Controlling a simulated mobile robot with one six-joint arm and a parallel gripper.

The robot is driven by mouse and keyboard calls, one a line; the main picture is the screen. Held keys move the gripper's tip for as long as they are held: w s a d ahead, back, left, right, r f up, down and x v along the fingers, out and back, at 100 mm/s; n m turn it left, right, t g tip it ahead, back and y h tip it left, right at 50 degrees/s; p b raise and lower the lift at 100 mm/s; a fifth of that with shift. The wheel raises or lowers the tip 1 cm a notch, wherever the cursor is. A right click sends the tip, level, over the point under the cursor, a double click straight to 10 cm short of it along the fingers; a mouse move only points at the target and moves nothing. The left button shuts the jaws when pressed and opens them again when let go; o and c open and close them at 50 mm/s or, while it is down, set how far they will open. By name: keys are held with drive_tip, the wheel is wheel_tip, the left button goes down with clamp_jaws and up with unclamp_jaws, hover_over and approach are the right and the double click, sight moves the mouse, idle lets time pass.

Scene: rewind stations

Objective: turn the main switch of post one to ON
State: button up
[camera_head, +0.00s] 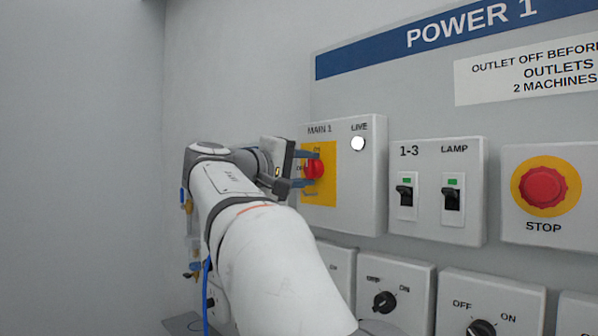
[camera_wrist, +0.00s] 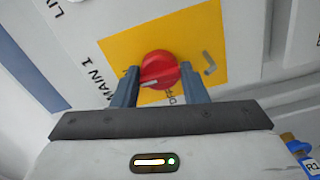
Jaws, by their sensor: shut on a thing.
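The main switch is a red rotary knob (camera_head: 314,169) on a yellow plate (camera_head: 322,190), set in the grey box labelled MAIN 1 (camera_head: 357,200). My gripper (camera_head: 305,170) reaches it from the left and its fingers are shut on the knob. In the wrist view the red knob (camera_wrist: 159,70) sits between the two blue-grey fingers of my gripper (camera_wrist: 158,84). A white line marks the knob. The OFF lettering shows beside it in the wrist view, partly hidden by a finger. The LIVE lamp (camera_head: 357,143) looks white.
Right of the main box is a box with two black toggles, 1-3 (camera_head: 404,195) and LAMP (camera_head: 451,199). A red STOP button (camera_head: 543,187) stands further right. Black OFF/ON rotary switches (camera_head: 384,302) are below. A valve with blue parts (camera_head: 192,265) is behind my arm.

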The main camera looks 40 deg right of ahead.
drive_tip(key=shift+r, duration=0.2)
drive_tip(key=o, duration=0.9)
drive_tip(key=shift+d+f, duration=0.1)
drive_tip(key=shift+d, duration=0.05)
drive_tip(key=shift+f, duration=0.1)
drive_tip(key=shift+f, duration=0.15)
